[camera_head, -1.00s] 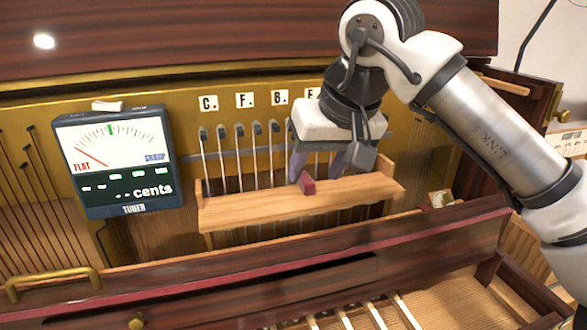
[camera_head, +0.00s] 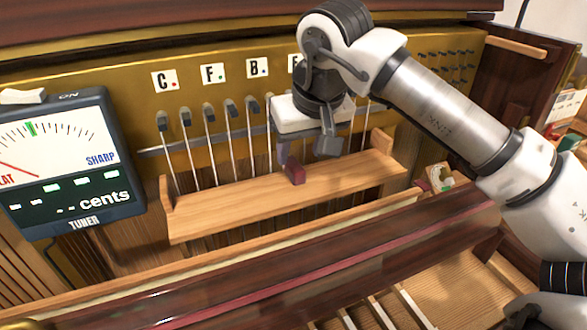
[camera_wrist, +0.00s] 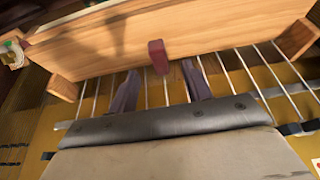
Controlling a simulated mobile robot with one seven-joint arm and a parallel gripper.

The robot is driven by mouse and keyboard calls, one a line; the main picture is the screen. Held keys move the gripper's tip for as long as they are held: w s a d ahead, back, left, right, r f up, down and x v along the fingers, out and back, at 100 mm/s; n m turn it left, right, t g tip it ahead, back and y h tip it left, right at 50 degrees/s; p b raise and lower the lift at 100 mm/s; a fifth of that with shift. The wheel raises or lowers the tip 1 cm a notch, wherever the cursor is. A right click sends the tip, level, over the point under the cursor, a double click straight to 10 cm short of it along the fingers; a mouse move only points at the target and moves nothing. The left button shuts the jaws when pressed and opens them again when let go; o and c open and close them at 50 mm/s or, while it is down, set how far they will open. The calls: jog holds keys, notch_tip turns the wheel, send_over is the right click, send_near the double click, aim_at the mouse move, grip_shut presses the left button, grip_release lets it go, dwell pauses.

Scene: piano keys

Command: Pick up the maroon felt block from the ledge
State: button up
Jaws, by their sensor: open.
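The maroon felt block (camera_head: 294,173) stands on the wooden ledge (camera_head: 225,212), near the middle of its length. My gripper (camera_head: 303,158) is open just above and behind the block in the head view. In the wrist view, the block (camera_wrist: 158,56) lies ahead of the gap between my two fingers (camera_wrist: 157,82), roughly centred between their tips. The fingers appear not to touch it. The ledge also shows in the wrist view (camera_wrist: 215,25). Part of the ledge's back is hidden behind my gripper in the head view.
Thin metal rods with dark tops (camera_head: 208,116) rise behind the ledge. Raised wooden ends (camera_head: 382,141) bound the ledge. A tuner (camera_head: 70,165) stands at the left. A dark red wooden rail (camera_head: 250,270) crosses in front. The ledge is bare left of the block.

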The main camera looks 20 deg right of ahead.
aim_at(296, 167)
jog(key=shift+w+p+x, duration=0.2)
jog(key=shift+p+x, duration=0.25)
jog(key=shift+x, duration=2.7)
jog(key=shift+d+r, duration=0.1)
jog(key=shift+d, duration=0.05)
jog(key=shift+c, duration=0.3)
jog(key=c, duration=1)
